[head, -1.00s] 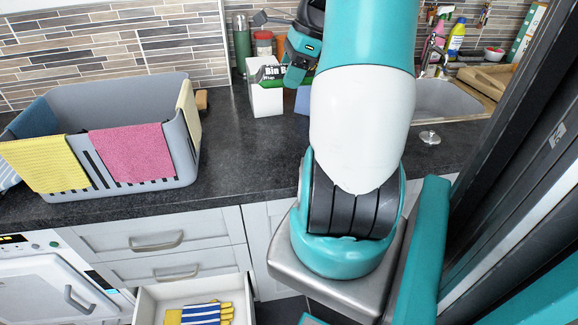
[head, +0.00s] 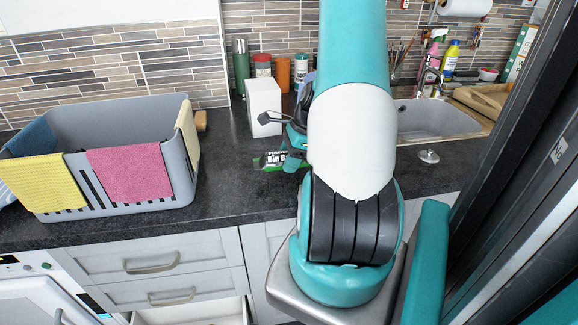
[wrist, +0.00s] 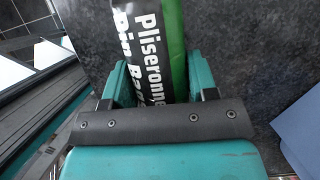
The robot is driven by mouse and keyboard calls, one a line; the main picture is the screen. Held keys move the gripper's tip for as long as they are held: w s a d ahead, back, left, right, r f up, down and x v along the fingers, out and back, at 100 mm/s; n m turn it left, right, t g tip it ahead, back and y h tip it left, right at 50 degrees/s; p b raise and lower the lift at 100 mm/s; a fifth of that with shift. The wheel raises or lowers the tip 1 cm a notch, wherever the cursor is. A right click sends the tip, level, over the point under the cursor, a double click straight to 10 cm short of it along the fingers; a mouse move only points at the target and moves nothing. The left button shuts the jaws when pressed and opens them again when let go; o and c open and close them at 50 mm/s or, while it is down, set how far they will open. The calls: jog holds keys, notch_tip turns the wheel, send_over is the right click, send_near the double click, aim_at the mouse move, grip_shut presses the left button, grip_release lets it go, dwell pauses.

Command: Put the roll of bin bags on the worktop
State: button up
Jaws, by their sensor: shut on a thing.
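The roll of bin bags (head: 271,160) is black, white and green with "Bin Bags" lettering. In the head view it is at the worktop, in front of the white box, partly hidden by my gripper. My gripper (head: 291,158) is shut on it. In the wrist view the roll (wrist: 150,40) lies between the two teal fingers of my gripper (wrist: 153,85), with dark worktop (wrist: 250,60) behind it. The worktop (head: 225,165) is dark speckled stone. I cannot tell whether the roll touches it or is just above.
A grey basket (head: 130,190) with cloths stands at the left. A white box (head: 264,106) and several bottles and jars (head: 242,66) stand behind the gripper. The sink (head: 430,118) is at the right. The worktop between basket and gripper is clear.

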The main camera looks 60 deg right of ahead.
jog(key=shift+f, duration=1.45)
jog(key=shift+f, duration=0.1)
jog(key=shift+f, duration=0.1)
jog(key=o, duration=1)
jog(key=shift+o, duration=0.2)
jog(key=b+v, duration=0.1)
jog(key=v, duration=1.1)
